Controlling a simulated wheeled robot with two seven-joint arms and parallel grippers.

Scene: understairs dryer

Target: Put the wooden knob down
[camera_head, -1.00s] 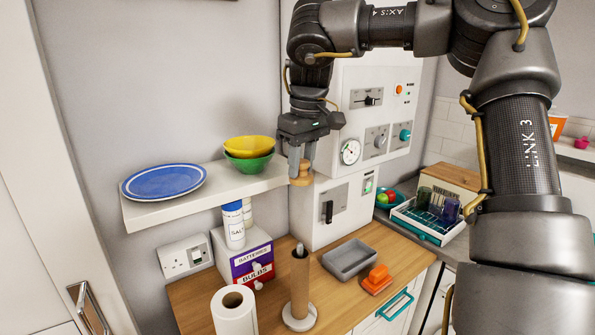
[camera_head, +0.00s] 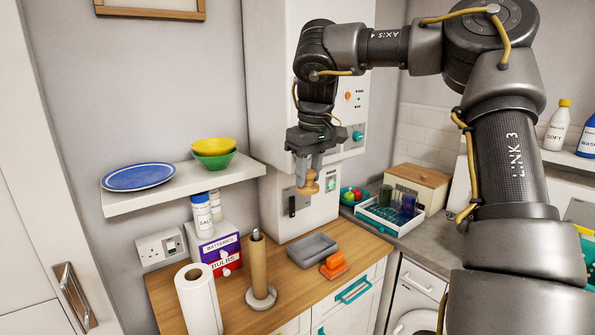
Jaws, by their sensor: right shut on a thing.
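The wooden knob (camera_head: 308,185) is a small light-brown turned piece, held in the air in front of the white machine's lower panel. My right gripper (camera_head: 307,172) points down and is shut on the knob. The knob hangs above the wooden counter (camera_head: 290,290), apart from it, roughly above the grey tray (camera_head: 313,250) in the picture. My left gripper is not in view.
A shelf (camera_head: 185,186) holds a blue plate (camera_head: 138,176) and bowls (camera_head: 214,152). Bare counter shows between the paper roll and upright.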

